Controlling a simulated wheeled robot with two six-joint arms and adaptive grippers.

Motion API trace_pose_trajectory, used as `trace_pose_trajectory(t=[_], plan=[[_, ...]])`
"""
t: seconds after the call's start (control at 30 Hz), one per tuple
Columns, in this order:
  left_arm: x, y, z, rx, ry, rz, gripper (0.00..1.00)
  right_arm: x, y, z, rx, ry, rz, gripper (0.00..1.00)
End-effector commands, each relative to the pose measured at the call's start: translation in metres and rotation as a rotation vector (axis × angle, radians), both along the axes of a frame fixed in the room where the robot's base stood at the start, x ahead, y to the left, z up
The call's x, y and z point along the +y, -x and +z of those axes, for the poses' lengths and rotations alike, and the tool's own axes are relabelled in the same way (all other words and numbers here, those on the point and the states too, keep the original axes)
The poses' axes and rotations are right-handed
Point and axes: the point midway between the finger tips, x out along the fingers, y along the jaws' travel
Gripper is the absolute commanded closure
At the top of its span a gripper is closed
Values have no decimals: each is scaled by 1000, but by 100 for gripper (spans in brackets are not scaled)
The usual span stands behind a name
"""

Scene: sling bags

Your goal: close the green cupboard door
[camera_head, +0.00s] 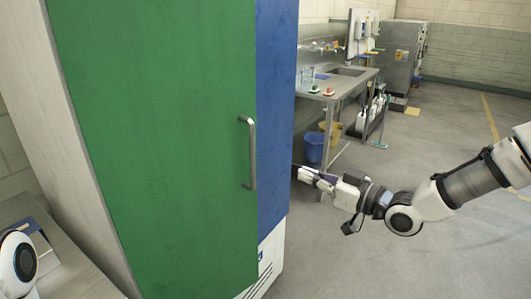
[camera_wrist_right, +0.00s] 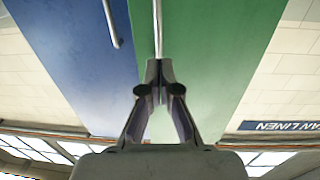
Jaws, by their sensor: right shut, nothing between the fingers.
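The green cupboard door (camera_head: 155,140) is a tall flat panel filling the left of the head view, with a metal bar handle (camera_head: 250,153) near its right edge. In the right wrist view the green door (camera_wrist_right: 215,60) lies beyond the fingers, right of a blue panel. I cannot tell whether it is flush. My right gripper (camera_head: 301,173) is shut and empty, pointing left, beside the cupboard's right edge in the head view. Its fingertips (camera_wrist_right: 159,64) line up with a bar handle near the green-blue border; contact is unclear. My left gripper is not in view.
The blue door (camera_head: 274,110) adjoins the green one on the right; its own handle (camera_wrist_right: 110,22) shows in the right wrist view. A metal sink bench (camera_head: 345,80) and a blue bucket (camera_head: 314,147) stand behind. The floor (camera_head: 440,130) at right is mostly open.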

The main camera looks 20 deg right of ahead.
Motion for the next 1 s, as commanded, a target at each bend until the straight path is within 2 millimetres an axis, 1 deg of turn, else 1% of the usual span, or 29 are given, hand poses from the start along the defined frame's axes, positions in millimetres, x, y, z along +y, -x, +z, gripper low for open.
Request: trace_pose_trajectory(t=[0.13,0.23,0.4,0.6,0.77,1.0], plan=[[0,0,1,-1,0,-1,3,14,-18,-2,1,11,5,100],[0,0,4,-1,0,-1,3,26,-36,-2,1,11,6,100],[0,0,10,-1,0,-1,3,47,-67,-1,1,9,4,100],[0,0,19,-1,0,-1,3,67,-98,-1,0,6,3,100],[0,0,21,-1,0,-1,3,74,-108,-2,-1,3,2,100],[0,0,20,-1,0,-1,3,74,-109,-2,0,2,1,100]])
